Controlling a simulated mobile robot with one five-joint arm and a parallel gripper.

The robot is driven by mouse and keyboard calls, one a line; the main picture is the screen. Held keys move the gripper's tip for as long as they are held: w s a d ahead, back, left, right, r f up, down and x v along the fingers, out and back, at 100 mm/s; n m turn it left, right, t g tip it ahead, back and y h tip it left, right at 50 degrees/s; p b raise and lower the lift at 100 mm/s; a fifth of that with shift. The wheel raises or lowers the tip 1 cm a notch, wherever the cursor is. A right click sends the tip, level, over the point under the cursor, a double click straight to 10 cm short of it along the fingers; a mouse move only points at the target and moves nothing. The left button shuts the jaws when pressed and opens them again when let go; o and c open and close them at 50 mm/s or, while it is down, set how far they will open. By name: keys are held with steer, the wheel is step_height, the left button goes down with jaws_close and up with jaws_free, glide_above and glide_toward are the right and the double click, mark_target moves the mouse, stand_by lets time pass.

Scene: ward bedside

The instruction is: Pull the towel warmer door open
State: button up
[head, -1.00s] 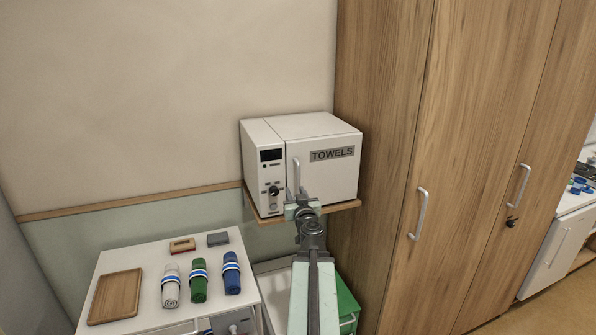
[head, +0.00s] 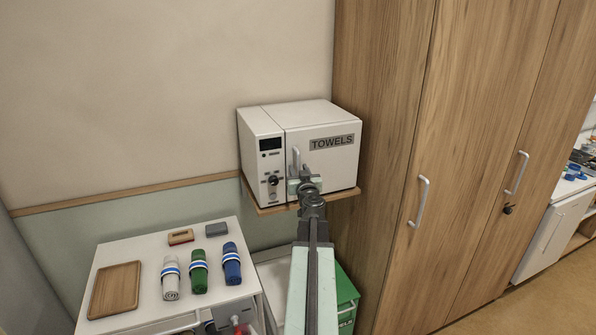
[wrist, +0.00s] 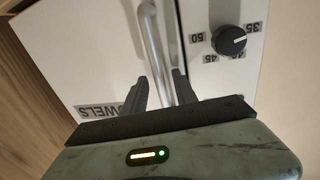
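The white towel warmer (head: 262,184) sits on a small wall shelf, with its door (head: 330,172) shut and marked TOWELS. A light upright handle (head: 296,157) is on the door's left side, next to the control panel. My gripper (head: 303,182) is in front of the handle and hides its lower part in the head view. In the wrist view, the dark fingers of my gripper (wrist: 158,78) are apart, one on each side of the handle (wrist: 151,32). A narrow gap shows on both sides, so they do not look closed on it.
The wooden shelf (head: 266,211) is under the warmer. A tall wooden wardrobe (head: 390,120) stands close on the right. At the lower left, a white cabinet top (head: 142,249) holds rolled towels (head: 199,270) and a wooden tray (head: 116,290). The wrist view shows a black dial (wrist: 229,40).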

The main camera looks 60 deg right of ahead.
steer(key=shift+w, duration=0.15)
jaws_close()
stand_by(1.1)
